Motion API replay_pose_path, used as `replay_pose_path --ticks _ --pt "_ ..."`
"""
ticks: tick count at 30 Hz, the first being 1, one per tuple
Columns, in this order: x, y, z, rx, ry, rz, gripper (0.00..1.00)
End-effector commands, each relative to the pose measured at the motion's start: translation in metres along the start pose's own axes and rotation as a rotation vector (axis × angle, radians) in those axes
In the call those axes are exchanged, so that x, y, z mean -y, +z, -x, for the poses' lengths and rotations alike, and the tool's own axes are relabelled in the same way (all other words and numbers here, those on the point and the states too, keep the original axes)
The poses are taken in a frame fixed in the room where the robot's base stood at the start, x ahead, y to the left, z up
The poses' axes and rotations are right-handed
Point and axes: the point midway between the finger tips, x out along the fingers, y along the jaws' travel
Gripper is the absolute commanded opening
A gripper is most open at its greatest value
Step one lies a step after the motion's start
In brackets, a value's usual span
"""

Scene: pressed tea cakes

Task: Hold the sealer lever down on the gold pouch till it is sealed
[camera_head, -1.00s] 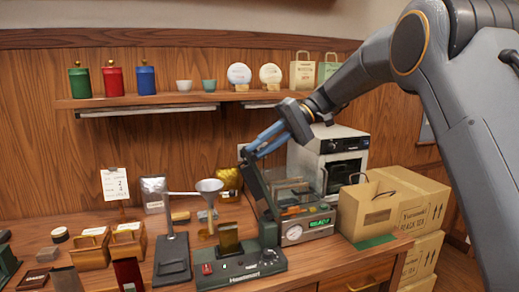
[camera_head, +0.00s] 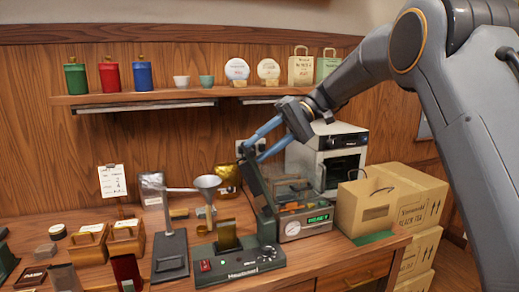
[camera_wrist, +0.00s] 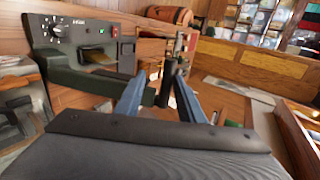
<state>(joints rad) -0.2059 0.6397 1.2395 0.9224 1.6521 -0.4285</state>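The dark green sealer (camera_head: 240,263) stands at the front of the bench, and it also shows in the wrist view (camera_wrist: 80,30). Its black lever (camera_head: 257,187) is raised and leans up to the left. A gold pouch (camera_head: 228,236) stands upright at the sealer's jaw. My gripper (camera_head: 249,152) is at the lever's upper end, with its blue fingers apart. In the wrist view, the dark lever grip (camera_wrist: 167,82) shows between the fingertips. I cannot tell whether either finger touches it. A small green light shows on the sealer panel.
A funnel stand (camera_head: 170,258) is close on the left. A larger gold bag (camera_head: 227,178) stands behind.

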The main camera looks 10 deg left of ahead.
Motion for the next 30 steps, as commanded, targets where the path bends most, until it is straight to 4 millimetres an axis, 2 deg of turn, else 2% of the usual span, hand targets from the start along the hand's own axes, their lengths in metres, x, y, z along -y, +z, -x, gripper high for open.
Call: replay_pose_path --ticks 9,15,26,30 --pt "-0.003 -0.001 0.049 -0.004 0.002 0.001 0.34" --pt "-0.002 -0.001 0.069 -0.001 0.0 0.0 0.34" --pt "-0.001 0.0 0.073 -0.001 0.0 -0.002 0.34" --pt "-0.012 0.004 0.07 -0.02 0.029 -0.041 0.34"
